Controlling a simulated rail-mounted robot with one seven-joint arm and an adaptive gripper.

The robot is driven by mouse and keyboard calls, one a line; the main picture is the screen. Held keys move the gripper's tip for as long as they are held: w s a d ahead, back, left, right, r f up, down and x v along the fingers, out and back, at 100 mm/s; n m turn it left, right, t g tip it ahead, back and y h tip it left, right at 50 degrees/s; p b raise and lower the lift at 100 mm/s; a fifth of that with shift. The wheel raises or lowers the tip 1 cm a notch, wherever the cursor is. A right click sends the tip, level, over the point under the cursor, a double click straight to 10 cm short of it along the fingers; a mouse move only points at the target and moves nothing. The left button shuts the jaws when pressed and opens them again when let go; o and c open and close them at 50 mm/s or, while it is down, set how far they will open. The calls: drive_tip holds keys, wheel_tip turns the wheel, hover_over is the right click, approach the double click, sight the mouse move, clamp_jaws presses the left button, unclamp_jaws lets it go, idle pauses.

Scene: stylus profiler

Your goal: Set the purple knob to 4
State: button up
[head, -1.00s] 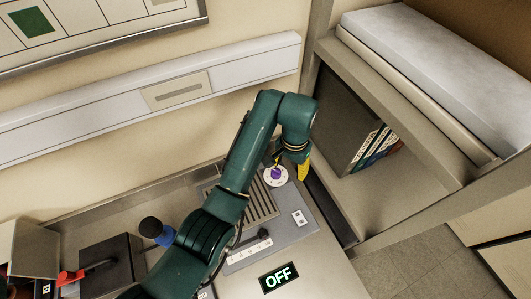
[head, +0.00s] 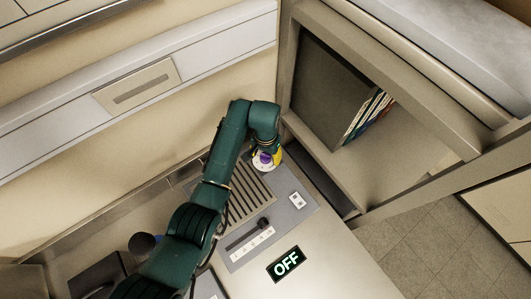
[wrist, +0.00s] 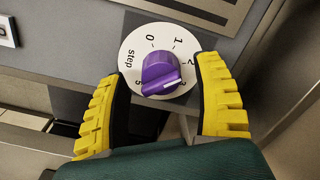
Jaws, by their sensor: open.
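The purple knob (wrist: 162,73) sits on a round white dial (wrist: 133,45) with black numbers and the word "step". Its white mark points to the lower right, at about the 3. The 4 is hidden or not readable. The knob (head: 265,158) also shows in the head view, partly behind my arm's end. My gripper (wrist: 162,66) is open. Its yellow fingers stand on the left and right of the knob, with gaps on both sides and no clear contact.
The grey panel also carries a vent grille (head: 248,198), a slider (head: 262,224) and a small white switch (head: 297,200). A sign (head: 286,263) reads OFF. A shelf unit (head: 375,180) with books stands close on the right.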

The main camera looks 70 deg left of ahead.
drive_tip(key=shift+f, duration=0.7)
drive_tip(key=shift+c, duration=0.4)
drive_tip(key=c, duration=1.1)
drive_tip(key=shift+c, duration=0.3)
